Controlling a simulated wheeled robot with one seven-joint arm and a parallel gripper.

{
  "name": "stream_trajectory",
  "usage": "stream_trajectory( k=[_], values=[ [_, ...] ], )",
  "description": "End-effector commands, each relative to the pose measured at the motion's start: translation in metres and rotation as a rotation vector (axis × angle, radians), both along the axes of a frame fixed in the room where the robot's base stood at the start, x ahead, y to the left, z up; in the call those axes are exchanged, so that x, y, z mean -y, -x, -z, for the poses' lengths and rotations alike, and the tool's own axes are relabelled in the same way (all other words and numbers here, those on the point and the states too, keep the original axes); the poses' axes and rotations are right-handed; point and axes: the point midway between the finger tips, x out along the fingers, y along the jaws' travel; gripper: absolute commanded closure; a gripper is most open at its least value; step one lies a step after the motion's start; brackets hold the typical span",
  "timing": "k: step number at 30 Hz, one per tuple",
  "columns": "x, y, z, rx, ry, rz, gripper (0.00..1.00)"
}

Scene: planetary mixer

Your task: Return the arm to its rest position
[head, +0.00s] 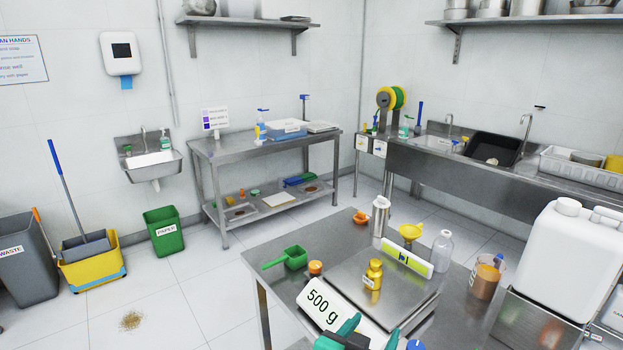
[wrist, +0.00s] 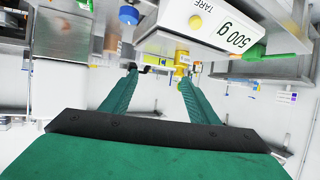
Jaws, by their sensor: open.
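My gripper (head: 371,332) shows at the bottom edge of the head view, just in front of the "500 g" panel. Its two green fingers are apart with nothing between them. In the wrist view the open gripper (wrist: 157,80) points toward the bench scale, which appears upside down. Most of my arm is outside the head view.
Open floor lies left, with a brown spill (head: 131,320).

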Motion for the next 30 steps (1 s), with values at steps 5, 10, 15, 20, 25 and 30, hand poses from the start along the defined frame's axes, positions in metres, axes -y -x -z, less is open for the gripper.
stream_trajectory(
  k=[5, 10, 15, 20, 25, 30],
  values=[
    [-0.002, 0.0, 0.008, -0.004, 0.016, -0.012, 0.45],
    [-0.002, 0.001, 0.021, -0.007, 0.043, -0.032, 0.45],
    [-0.004, 0.004, 0.038, -0.009, 0.076, -0.06, 0.45],
    [-0.008, 0.008, 0.058, -0.012, 0.112, -0.097, 0.45],
    [-0.019, 0.019, 0.094, -0.016, 0.16, -0.167, 0.45],
    [-0.035, 0.038, 0.131, -0.01, 0.197, -0.25, 0.45]
  ],
)
